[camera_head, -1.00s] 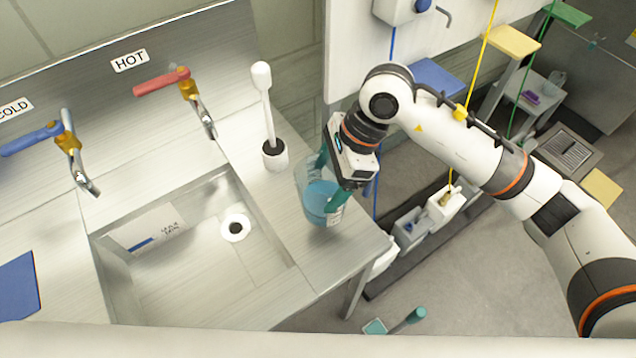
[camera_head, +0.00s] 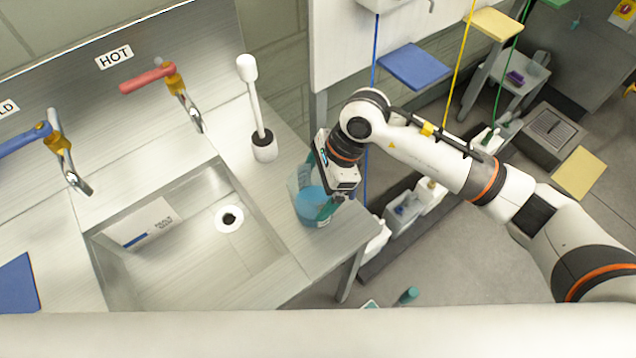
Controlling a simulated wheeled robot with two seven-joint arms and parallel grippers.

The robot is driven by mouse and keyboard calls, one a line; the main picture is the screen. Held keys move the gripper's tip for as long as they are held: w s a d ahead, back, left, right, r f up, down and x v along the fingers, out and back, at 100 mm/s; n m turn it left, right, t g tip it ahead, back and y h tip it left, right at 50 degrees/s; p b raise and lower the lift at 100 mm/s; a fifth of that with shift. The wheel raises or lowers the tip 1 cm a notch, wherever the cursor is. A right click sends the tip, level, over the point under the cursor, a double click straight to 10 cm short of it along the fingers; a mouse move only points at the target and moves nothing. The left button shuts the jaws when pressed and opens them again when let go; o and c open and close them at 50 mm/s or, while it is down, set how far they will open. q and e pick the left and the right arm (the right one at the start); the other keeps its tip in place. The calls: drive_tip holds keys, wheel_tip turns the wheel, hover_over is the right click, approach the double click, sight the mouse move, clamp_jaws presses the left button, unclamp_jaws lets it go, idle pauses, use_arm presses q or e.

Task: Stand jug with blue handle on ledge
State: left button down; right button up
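A clear jug with blue contents (camera_head: 311,206) is at the right part of the steel sink counter, near its right edge. I cannot tell whether it touches the counter or is held just above it. Its handle is hidden or too small to make out. My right gripper (camera_head: 318,190) has its teal fingers on either side of the jug and appears shut on it. A blue ledge (camera_head: 415,66) juts out beyond the counter, and a yellow ledge (camera_head: 494,23) is farther right. My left gripper is not in view.
A white brush in its holder (camera_head: 264,146) stands on the counter behind the jug. The sink basin (camera_head: 180,265) lies to the left, below the red-handled tap (camera_head: 165,76). Blue and yellow cords hang near my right arm. A low trough with containers (camera_head: 405,212) is on the floor.

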drive_tip(key=shift+o, duration=0.2)
drive_tip(key=b+v, duration=0.3)
drive_tip(key=v, duration=0.8)
drive_tip(key=shift+d+r+b, duration=0.15)
drive_tip(key=shift+r+b, duration=0.15)
drive_tip(key=shift+d+r, duration=0.1)
drive_tip(key=shift+r, duration=0.2)
